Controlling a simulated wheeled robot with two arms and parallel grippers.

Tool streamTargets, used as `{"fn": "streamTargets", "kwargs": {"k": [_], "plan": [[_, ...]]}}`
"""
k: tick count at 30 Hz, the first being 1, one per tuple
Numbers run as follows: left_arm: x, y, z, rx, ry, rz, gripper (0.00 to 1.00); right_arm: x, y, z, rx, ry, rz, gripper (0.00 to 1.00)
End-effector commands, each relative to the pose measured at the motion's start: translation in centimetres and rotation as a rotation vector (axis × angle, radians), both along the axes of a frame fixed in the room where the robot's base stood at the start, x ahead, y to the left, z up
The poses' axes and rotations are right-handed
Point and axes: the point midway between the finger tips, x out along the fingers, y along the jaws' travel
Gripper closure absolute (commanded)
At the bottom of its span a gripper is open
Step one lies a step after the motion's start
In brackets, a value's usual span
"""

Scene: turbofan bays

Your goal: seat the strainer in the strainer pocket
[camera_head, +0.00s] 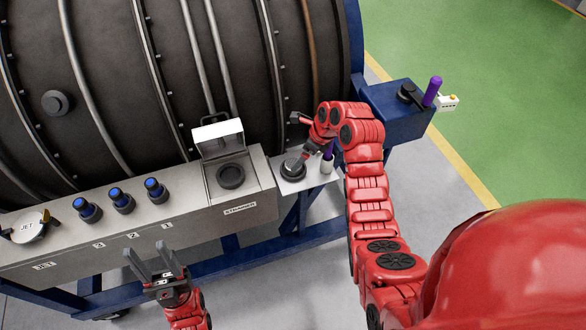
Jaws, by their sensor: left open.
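The strainer pocket (231,177) is a dark round recess in the grey box marked STRAINER, under a raised lid (218,134). A dark round piece (292,169), possibly the strainer, sits on a small pale shelf right of the box. My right gripper (301,140) is over this shelf, beside the round piece; its fingers are partly hidden and I cannot tell whether it touches the piece. My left gripper (153,262) is open and empty, in front of the panel below the numbered knobs.
Several blue-topped knobs (121,199) and a JET fitting (31,226) stand on the grey panel. A purple-and-white item (327,158) stands by the shelf. A blue stand (394,122) at right holds a purple-handled part (432,91). The dark engine casing (110,80) rises behind.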

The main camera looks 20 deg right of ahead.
Motion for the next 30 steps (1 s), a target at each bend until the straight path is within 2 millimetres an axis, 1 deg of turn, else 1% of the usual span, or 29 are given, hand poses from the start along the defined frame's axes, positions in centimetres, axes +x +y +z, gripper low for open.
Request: {"fn": "streamTargets", "kwargs": {"k": [5, 10, 15, 19, 24, 26, 30], "plan": [[0.0, 0.0, 0.8, 0.0, 0.001, 0.0, 0.5, 0.3, 0.6, -0.9, 0.002, 0.008, 0.002, 0.0], [0.0, 0.0, 2.0, 0.0, 0.001, 0.0, 0.5, 1.2, 1.5, -2.6, 0.001, 0.005, 0.001, 0.0], [0.0, 0.0, 2.3, 0.0, 0.001, 0.0, 0.5, 1.7, 1.9, -4.4, 0.001, 0.003, -0.001, 0.0], [0.0, 0.0, 2.3, 0.0, 0.001, 0.0, 0.5, 1.8, 2.0, -4.8, 0.0, 0.0, 0.0, 0.0], [0.0, 0.0, 2.2, 0.0, 0.001, 0.0, 0.5, 1.8, 2.0, -4.8, 0.0, 0.0, 0.0, 0.0], [0.0, 0.0, 2.2, 0.0, 0.001, 0.0, 0.5, 1.8, 2.0, -4.8, 0.0, 0.0, 0.0, 0.09], [0.0, 0.0, 2.2, 0.0, 0.001, 0.0, 0.5, 1.8, 2.0, -4.8, 0.0, 0.0, 0.0, 0.34]]}}
